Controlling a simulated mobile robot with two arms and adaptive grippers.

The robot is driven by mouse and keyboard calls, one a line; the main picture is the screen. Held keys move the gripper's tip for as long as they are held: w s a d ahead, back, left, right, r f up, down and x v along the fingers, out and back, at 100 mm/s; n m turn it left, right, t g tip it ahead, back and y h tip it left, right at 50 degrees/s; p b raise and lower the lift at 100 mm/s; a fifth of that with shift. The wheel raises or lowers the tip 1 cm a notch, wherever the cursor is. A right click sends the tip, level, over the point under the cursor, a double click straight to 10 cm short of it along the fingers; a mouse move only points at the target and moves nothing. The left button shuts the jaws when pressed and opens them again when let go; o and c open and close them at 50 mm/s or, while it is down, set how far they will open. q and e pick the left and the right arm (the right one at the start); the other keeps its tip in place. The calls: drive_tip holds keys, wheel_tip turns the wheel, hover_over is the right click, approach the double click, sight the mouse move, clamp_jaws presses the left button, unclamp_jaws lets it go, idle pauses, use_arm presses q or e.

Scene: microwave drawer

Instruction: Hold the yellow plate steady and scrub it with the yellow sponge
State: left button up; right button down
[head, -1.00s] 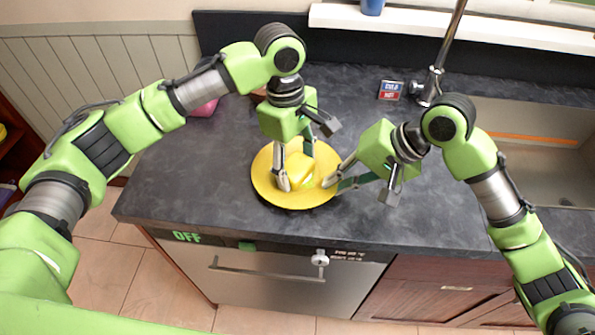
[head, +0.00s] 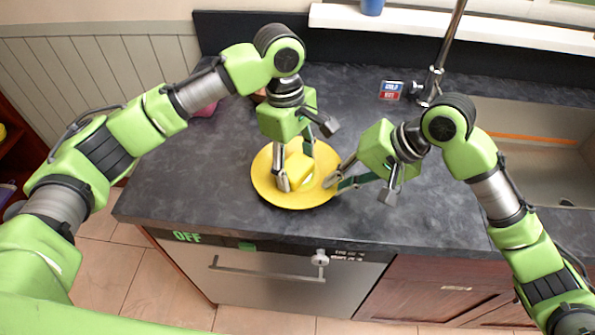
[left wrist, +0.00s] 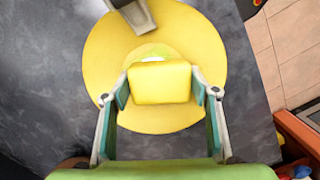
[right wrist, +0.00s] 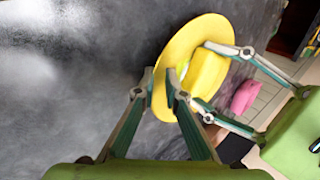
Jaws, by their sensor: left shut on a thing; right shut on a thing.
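The round yellow plate (head: 272,195) lies on the dark counter near its front edge, above the dishwasher. My left gripper (head: 297,180) points down over the plate, shut on the yellow sponge (head: 297,168). In the left wrist view the sponge (left wrist: 160,83) sits between both fingers, over the plate's middle (left wrist: 110,60). A pale patch shows on the plate beside the sponge. My right gripper (right wrist: 160,84) is shut on the plate's rim (right wrist: 188,42), at its right side in the head view. The sponge's underside is hidden, so I cannot tell how firmly it touches the plate.
A faucet (head: 436,75) and a sink (head: 540,140) are at the right. A pink object (head: 205,109) lies behind my left arm. The counter left of the plate is clear.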

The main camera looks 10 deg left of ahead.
use_arm(q)
drive_tip(key=shift+w+d, duration=0.45)
drive_tip(key=shift+w, duration=0.3)
drive_tip(key=shift+s+a, duration=0.5)
drive_tip(key=shift+s, duration=0.3)
idle(1.9)
drive_tip(key=shift+r, duration=0.1)
drive_tip(key=shift+r, duration=2.95)
use_arm(e)
drive_tip(key=shift+f, duration=0.1)
use_arm(q)
drive_tip(key=a, duration=0.9)
use_arm(e)
drive_tip(key=c, duration=2)
unclamp_jaws()
